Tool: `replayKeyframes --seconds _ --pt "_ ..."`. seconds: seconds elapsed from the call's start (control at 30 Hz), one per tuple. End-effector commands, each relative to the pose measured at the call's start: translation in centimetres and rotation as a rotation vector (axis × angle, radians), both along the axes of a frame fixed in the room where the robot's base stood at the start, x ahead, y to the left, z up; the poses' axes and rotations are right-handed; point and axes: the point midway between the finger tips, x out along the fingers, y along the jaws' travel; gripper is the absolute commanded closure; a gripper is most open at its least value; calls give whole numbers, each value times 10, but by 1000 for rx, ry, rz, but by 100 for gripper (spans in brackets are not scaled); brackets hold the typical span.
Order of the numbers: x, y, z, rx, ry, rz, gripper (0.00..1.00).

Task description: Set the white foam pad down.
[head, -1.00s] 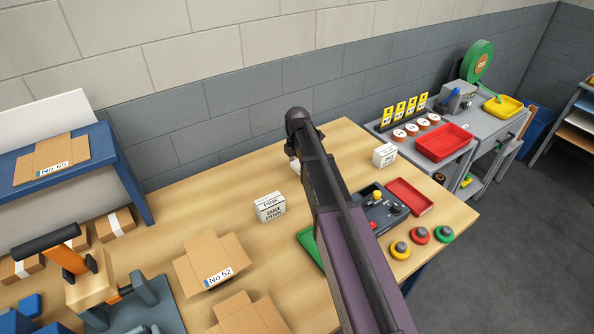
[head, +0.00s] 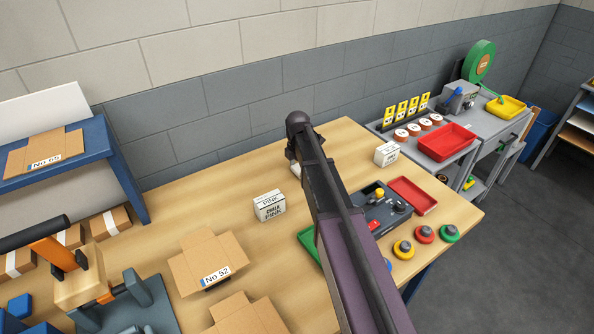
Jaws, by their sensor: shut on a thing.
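My arm reaches up the middle of the head view and covers most of my gripper (head: 291,153), which hangs at its far end. A small piece of a white thing, seemingly the white foam pad (head: 295,169), shows just below the gripper at the left edge of the arm. My gripper is shut on it. The rest of the pad and the fingertips are hidden behind the arm. I cannot tell whether the pad touches the wooden table (head: 190,205).
A white box marked PINK (head: 269,206) stands left of the arm. An open carton No 52 (head: 207,262) lies nearer. A green tray (head: 309,243) is partly behind the arm. Right are a control box (head: 385,212), a red tray (head: 413,196), a white box (head: 386,154) and coloured buttons (head: 424,234).

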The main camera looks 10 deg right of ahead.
Motion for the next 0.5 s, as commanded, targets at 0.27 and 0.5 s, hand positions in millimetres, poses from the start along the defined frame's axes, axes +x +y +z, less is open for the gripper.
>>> replayKeyframes --seconds 0.27,0.5 --pt "0 0 -4 0 0 -1 35" --pt "0 -1 -3 0 0 -1 0"
